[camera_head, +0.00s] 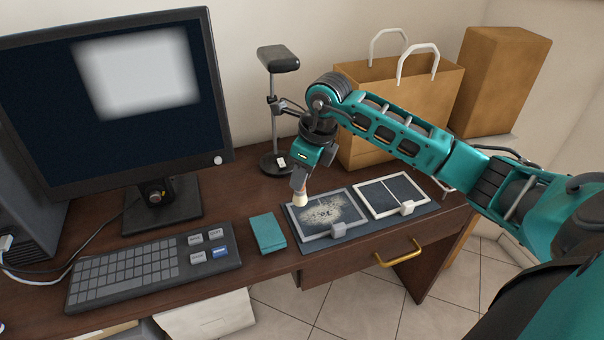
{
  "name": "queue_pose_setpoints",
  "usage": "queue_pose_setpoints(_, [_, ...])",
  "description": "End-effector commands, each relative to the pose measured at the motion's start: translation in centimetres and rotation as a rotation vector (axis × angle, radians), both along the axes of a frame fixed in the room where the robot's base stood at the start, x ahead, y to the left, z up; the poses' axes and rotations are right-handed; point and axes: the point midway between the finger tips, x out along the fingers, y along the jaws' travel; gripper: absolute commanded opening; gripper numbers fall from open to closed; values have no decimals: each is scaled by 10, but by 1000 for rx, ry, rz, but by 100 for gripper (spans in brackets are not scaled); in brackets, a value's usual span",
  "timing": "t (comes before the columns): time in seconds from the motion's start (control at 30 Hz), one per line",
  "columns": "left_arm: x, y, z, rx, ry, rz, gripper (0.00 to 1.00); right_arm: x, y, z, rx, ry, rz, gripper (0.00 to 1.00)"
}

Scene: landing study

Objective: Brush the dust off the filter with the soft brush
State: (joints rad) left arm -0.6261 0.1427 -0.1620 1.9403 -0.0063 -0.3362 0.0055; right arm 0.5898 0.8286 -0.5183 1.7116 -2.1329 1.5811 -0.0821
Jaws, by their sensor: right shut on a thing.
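The filter (345,222) is a grey-framed panel with pale dust (328,210) spread over its middle. It lies flat on a dark mat (375,228) near the desk's front edge. My right gripper (299,178) comes in from the right and points down. It is shut on the soft brush (300,198), whose pale bristle end shows below the jaws. The brush tip is at the filter's upper left corner; I cannot tell if it touches. A second framed panel (374,199) without visible dust lies to the right on the same mat. My left gripper is not in view.
A keyboard (150,262), monitor (110,100) and black stand (274,165) are on the desk (240,205). A paper bag (385,85) and a cardboard box (500,80) stand behind my right arm.

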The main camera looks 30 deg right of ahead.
Motion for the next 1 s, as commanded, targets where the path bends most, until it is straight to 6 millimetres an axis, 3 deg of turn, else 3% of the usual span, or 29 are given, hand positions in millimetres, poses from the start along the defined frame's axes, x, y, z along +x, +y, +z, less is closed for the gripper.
queue_pose_setpoints(0.53, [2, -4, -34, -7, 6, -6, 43, 0, 0, -52, 1, 1, -1, 0])
queue_pose_setpoints(1.0, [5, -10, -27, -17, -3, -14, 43, 0, 0, -56, 0, 0, -2, 0])
